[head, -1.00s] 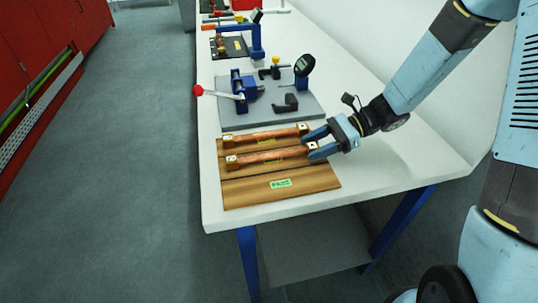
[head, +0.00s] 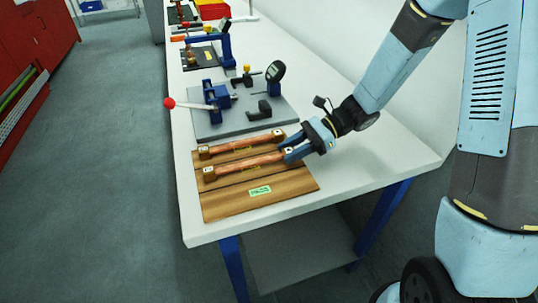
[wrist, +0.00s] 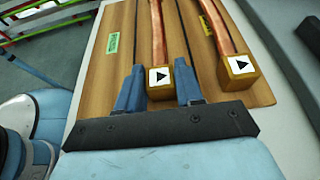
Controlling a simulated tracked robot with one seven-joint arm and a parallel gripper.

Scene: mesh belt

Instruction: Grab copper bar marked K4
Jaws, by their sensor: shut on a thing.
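Two copper bars with brass-coloured end blocks lie side by side on a brown wooden board (head: 225,208). My gripper (head: 289,151) is at the right end of the nearer copper bar (head: 245,164). In the wrist view its blue fingers (wrist: 159,90) are shut on that bar's end block (wrist: 160,83), one on each side. The block has a white tag with a black triangle. The farther copper bar (head: 240,145), also in the wrist view (wrist: 219,28), lies apart from the fingers. I cannot read a K4 mark on either bar.
A green label (head: 260,190) is on the board's near strip. Behind the board, a grey plate (head: 218,130) carries a blue clamp with a red-knobbed lever (head: 169,103) and a dial gauge (head: 275,71). The white table (head: 345,175) is clear to the right.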

